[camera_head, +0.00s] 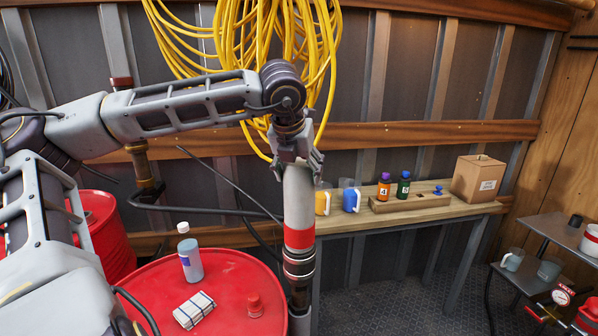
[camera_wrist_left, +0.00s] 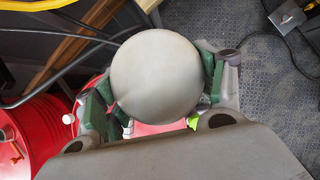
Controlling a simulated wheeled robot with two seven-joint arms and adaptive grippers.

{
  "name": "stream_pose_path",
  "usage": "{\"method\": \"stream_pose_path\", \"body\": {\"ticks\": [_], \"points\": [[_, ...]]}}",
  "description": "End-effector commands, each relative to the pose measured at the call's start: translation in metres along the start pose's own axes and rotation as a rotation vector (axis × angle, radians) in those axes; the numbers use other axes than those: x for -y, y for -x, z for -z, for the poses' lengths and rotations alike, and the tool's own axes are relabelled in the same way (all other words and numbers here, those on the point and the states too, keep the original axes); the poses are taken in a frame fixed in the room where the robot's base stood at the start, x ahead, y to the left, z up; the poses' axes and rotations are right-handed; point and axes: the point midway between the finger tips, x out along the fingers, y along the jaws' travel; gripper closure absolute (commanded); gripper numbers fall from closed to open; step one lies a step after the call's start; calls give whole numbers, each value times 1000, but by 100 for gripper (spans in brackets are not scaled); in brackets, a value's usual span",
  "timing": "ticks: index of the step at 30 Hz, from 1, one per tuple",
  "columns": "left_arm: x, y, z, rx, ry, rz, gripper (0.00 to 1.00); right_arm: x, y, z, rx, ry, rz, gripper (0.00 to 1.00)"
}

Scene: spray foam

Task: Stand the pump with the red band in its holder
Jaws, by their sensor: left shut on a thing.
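The pump with the red band (camera_head: 299,195) is a pale grey upright cylinder, with a red band and dark rings lower down. My left gripper (camera_head: 297,160) is shut on its upper part and points down. In the left wrist view the pump's round grey end (camera_wrist_left: 155,78) fills the space between the green-padded fingers (camera_wrist_left: 155,95). The pump's dark lower end reaches down in front of the drum's right edge. A pale grey piece shows below it at the bottom edge; I cannot tell whether this is the holder or whether the pump touches it. My right gripper is not in view.
A red drum (camera_head: 150,300) carries a bottle (camera_head: 190,255), a folded cloth (camera_head: 194,310) and a red cap (camera_head: 255,305). A workbench (camera_head: 400,220) behind holds mugs, small bottles and a cardboard box (camera_head: 479,178). Yellow hose (camera_head: 320,60) hangs on the wall.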

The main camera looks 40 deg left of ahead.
Motion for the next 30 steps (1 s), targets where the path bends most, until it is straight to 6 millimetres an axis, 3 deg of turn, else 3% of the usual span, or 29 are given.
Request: {"method": "stream_pose_path", "body": {"ticks": [4,5,10,22,30], "points": [[0,4,-3,10,2,3,100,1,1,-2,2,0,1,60],[0,4,-3,10,2,3,27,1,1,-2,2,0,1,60],[0,2,-2,6,1,1,6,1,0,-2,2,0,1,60],[0,-1,2,-6,-1,-1,6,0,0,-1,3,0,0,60],[0,16,0,1,1,-1,6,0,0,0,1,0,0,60]]}}
